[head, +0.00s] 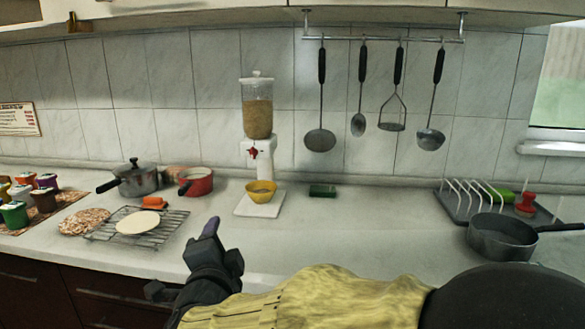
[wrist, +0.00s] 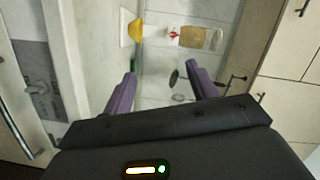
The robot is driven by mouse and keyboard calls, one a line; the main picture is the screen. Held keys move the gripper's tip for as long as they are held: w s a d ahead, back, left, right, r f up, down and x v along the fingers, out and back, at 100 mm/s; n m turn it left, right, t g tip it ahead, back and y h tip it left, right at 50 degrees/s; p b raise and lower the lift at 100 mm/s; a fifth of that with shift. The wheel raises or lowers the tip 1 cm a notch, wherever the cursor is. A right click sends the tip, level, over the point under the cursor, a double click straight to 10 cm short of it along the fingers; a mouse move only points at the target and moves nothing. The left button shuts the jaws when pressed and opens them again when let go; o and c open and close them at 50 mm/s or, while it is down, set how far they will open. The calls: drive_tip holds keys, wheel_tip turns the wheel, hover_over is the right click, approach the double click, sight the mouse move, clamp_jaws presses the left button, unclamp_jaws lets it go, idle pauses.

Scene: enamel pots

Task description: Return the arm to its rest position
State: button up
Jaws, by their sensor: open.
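My gripper (head: 212,228) is in front of the counter's near edge in the head view, left of the middle, with my arm reaching in from the lower right. The gripper is open and empty. It appears clear of the things on the counter.
Ahead are a dispenser (head: 257,108) and a yellow bowl (head: 261,195). A wire rack (head: 167,220), a red pot (head: 196,183) and a grey lidded pot (head: 136,180) stand left. A dark pan (head: 502,238) and dish rack (head: 468,201) stand right.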

drive_tip(key=w+d+f+n+g+y, duration=0.1)
drive_tip(key=w+d+f+n+g, duration=0.1)
drive_tip(key=d+f+n+g, duration=0.75)
drive_tip(key=s+d+f+n+g+h, duration=0.3)
drive_tip(key=s+d+f+n+g, duration=0.15)
drive_tip(key=s+d+f, duration=1.1)
drive_tip(key=w+d+r+p, duration=0.1)
drive_tip(key=d+r+p, duration=0.2)
drive_tip(key=r+p, duration=2.3)
drive_tip(key=shift+r+m+g+p, duration=0.35)
drive_tip(key=shift+m+g+p, duration=0.05)
drive_tip(key=shift+p, duration=0.05)
drive_tip(key=shift+w, duration=0.1)
